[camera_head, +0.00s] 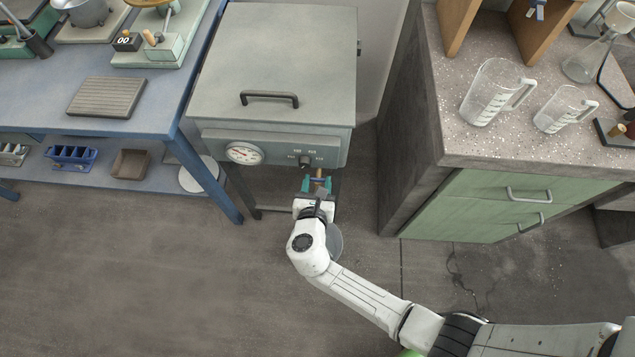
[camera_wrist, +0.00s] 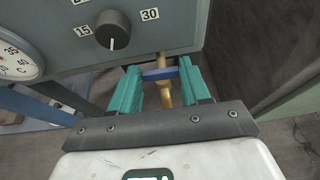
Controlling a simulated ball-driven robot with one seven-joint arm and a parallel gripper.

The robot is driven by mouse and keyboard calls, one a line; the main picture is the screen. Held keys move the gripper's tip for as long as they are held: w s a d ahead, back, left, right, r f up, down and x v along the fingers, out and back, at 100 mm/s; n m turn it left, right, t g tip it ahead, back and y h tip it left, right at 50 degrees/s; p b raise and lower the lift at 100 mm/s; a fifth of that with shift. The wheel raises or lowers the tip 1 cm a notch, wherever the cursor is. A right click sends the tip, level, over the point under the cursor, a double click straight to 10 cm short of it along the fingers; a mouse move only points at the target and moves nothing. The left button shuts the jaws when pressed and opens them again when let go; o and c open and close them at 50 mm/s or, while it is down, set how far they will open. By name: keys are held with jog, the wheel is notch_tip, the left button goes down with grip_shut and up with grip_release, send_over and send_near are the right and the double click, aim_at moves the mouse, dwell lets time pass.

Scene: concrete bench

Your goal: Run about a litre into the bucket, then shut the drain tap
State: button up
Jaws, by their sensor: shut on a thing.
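The drain tap, with a brass body (camera_wrist: 163,95) and a blue handle (camera_wrist: 160,74), is below the front panel of a grey tank (camera_head: 275,65). My gripper (camera_head: 318,183) is at the tap, and its teal fingers (camera_wrist: 158,80) are shut on the blue handle. The handle lies crosswise over the brass body in the wrist view. A grey rounded shape (camera_head: 335,243) shows beside my wrist, low under the tank front; it may be the bucket, mostly hidden by my arm. Its inside and any water stream are not visible.
The panel has a dial gauge (camera_head: 244,153) and a black knob (camera_head: 305,160), just above my gripper in the wrist view. A blue bench (camera_head: 150,125) stands left. A green cabinet (camera_head: 480,205) stands right, with jugs (camera_head: 493,92) on top. Floor in front is clear.

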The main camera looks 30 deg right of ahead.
jog(key=o, duration=1.1)
jog(key=shift+c, duration=0.2)
jog(key=v, duration=1.1)
jog(key=shift+p, duration=0.45)
